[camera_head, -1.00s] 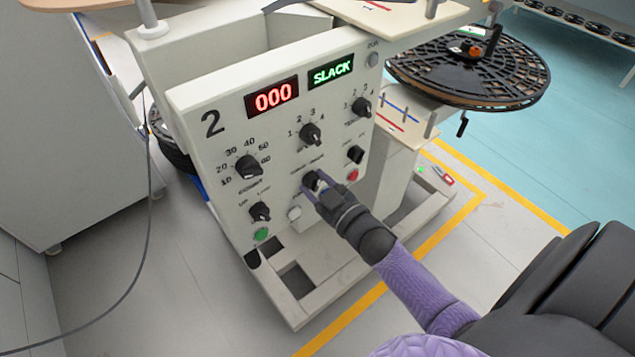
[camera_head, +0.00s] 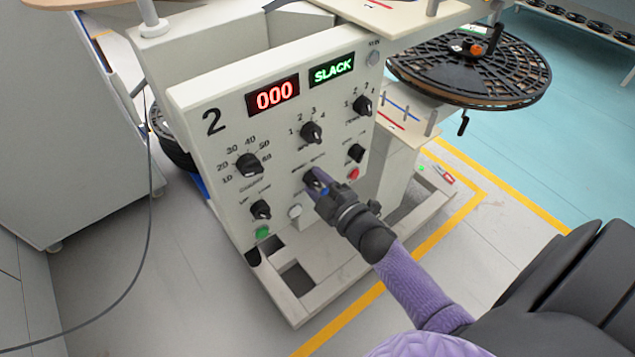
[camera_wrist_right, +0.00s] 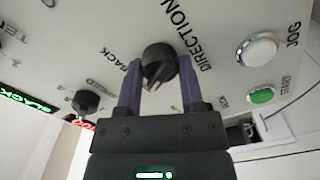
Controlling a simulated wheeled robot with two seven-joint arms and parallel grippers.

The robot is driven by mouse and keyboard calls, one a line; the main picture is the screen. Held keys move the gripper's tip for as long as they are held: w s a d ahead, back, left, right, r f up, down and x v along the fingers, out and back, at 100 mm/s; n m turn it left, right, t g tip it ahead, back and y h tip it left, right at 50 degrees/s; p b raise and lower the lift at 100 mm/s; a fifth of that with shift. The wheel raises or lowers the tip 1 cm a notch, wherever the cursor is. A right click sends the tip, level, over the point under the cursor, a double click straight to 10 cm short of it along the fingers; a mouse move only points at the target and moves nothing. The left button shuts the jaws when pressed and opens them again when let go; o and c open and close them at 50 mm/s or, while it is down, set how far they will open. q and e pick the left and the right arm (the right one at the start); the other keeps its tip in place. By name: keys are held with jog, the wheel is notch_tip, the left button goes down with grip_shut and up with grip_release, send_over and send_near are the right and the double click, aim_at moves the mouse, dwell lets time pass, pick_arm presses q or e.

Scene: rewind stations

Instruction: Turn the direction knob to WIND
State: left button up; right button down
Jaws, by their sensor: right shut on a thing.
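The direction knob is a black round knob (camera_wrist_right: 158,58) on the pale panel (camera_head: 215,165) of station 2. In the right wrist view it sits between the two purple fingers of my right gripper (camera_wrist_right: 160,72), which are shut on it. "DIRECTION" and "BACK" are printed beside it; another small label by the right finger is hard to read. The knob's exact pointing is not clear. In the head view my right gripper (camera_head: 318,187) covers most of the knob at the panel's lower middle. My left gripper is not in view.
The panel has a red "000" display (camera_head: 273,95), a green "SLACK" display (camera_head: 331,70), several other black knobs, a green button (camera_head: 262,232), a white button (camera_head: 295,211) and a red button (camera_head: 352,174). A black reel (camera_head: 470,75) stands at the right.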

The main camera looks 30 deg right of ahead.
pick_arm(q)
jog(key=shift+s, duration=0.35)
pick_arm(e)
jog(key=shift+c, duration=2.2)
grip_release()
jog(key=shift+o, duration=1.1)
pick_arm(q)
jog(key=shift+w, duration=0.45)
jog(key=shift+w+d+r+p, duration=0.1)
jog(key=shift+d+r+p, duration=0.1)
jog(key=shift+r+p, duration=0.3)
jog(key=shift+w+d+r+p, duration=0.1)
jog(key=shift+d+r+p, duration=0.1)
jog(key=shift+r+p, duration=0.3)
pick_arm(e)
jog(key=s, duration=1)
jog(key=shift+d, duration=0.35)
